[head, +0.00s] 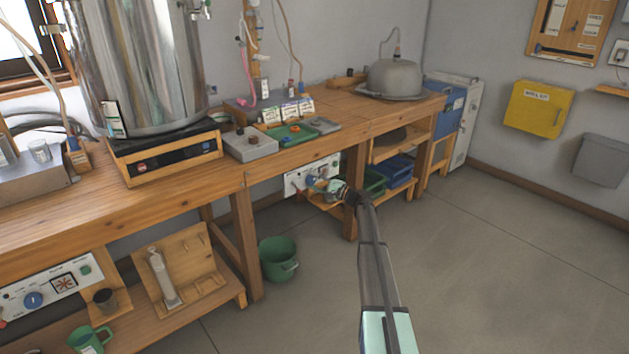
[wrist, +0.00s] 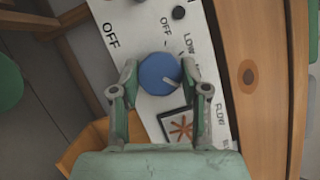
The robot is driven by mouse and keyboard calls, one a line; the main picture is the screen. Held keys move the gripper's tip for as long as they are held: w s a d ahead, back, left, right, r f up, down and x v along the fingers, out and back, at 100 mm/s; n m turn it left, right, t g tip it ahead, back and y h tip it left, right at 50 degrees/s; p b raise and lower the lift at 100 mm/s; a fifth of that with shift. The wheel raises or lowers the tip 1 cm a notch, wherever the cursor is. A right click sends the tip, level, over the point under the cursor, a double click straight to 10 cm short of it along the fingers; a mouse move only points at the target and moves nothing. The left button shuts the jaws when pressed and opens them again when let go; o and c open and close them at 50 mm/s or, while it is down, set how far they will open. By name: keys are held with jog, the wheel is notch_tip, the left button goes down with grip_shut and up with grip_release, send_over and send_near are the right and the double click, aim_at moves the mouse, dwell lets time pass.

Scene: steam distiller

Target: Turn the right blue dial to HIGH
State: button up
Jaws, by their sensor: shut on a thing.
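The right control panel (head: 294,183) is a white plate under the workbench, with my gripper (head: 326,187) reaching to it. In the wrist view the blue dial (wrist: 158,70) sits between the two fingertips of my gripper (wrist: 159,74), which are shut on its sides. A pale pointer mark on the dial points to the lower right of the picture. OFF and LOW are printed around the dial's upper right. The labels further round are partly hidden by the right finger, and HIGH cannot be read. A second blue dial (head: 33,299) is on the left panel.
A dark knob (wrist: 179,12) and a dark square with an orange star (wrist: 180,126) are near the dial. A wooden edge (wrist: 250,70) runs close on the right. A green bucket (head: 279,259) stands on the floor. The floor at right is clear.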

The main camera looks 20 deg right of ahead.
jog(key=shift+w+r+m+t+p, duration=0.15)
jog(key=shift+m+t, duration=0.15)
jog(key=shift+m, duration=0.35)
jog(key=shift+f+m+t+p, duration=0.15)
jog(key=shift+m+t, duration=0.15)
jog(key=shift+m, duration=0.35)
jog(key=shift+r, duration=0.1)
jog(key=o, duration=1.1)
jog(key=shift+a, duration=0.1)
jog(key=v, duration=1.2)
